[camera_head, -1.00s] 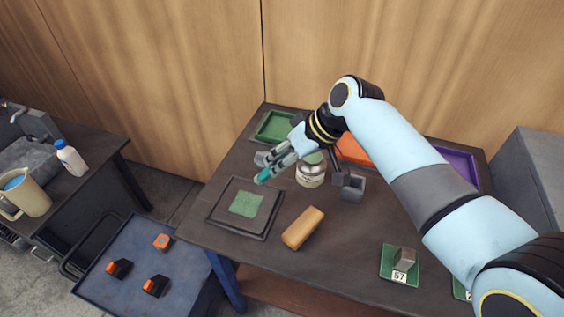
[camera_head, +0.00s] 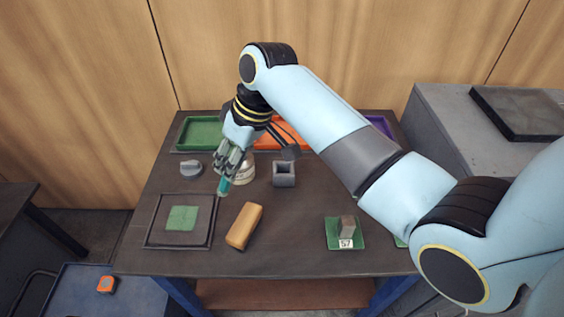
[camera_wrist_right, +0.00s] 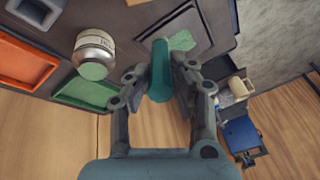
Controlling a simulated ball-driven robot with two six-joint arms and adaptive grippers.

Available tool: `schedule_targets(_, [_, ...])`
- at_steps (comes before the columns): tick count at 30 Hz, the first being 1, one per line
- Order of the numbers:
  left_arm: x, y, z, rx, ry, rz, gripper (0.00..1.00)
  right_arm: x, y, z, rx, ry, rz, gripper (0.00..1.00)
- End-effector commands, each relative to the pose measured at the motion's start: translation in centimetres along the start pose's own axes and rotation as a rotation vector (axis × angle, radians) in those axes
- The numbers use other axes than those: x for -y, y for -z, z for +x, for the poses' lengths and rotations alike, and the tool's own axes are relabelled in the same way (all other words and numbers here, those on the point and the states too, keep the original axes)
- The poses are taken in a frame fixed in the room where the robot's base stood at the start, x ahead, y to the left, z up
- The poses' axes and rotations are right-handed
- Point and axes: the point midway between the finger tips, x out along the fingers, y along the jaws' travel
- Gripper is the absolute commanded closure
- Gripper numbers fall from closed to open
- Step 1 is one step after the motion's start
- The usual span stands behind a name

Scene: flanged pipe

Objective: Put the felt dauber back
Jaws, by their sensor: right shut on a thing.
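The felt dauber is a teal rod (camera_head: 224,186) held in my right gripper (camera_head: 229,170), with its end pointing down between the jar and the dark framed plate. In the right wrist view the teal rod (camera_wrist_right: 160,72) sits between the two fingers, which are shut on it. A pale labelled jar (camera_head: 245,172) stands just behind and right of the gripper, partly hidden by it; the right wrist view shows its green top (camera_wrist_right: 93,71). A grey square hollow block (camera_head: 284,174) stands right of the jar. My left gripper is not in view.
A dark framed plate (camera_head: 150,238) with a green square (camera_head: 181,218) lies at front left. A tan block (camera_head: 244,226) lies beside it. A grey knob-like piece (camera_head: 191,168), green tray (camera_head: 182,148) and orange tray (camera_head: 262,144) are behind. A green card (camera_head: 333,240) bears a grey block.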

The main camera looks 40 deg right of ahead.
Motion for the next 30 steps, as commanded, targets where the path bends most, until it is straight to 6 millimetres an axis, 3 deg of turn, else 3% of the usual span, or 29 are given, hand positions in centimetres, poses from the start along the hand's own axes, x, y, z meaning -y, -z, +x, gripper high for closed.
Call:
schedule_targets(9, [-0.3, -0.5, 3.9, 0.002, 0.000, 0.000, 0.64, -9.8, -8.4, -6.4, 0.139, -0.110, 0.023, 1.00])
schedule_targets(13, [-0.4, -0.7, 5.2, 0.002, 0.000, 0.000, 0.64, -12.9, -10.6, -8.7, 0.197, -0.144, 0.029, 1.00])
schedule_targets(17, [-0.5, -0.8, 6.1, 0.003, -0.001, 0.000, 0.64, -15.1, -11.7, -9.5, 0.261, -0.176, 0.035, 1.00])
schedule_targets(23, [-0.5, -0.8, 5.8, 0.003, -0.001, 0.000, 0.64, -15.2, -10.8, -8.5, 0.301, -0.196, 0.038, 1.00])
schedule_targets(30, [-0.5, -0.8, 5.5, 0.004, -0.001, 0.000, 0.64, -15.4, -6.3, -3.5, 0.303, -0.195, 0.037, 1.00])
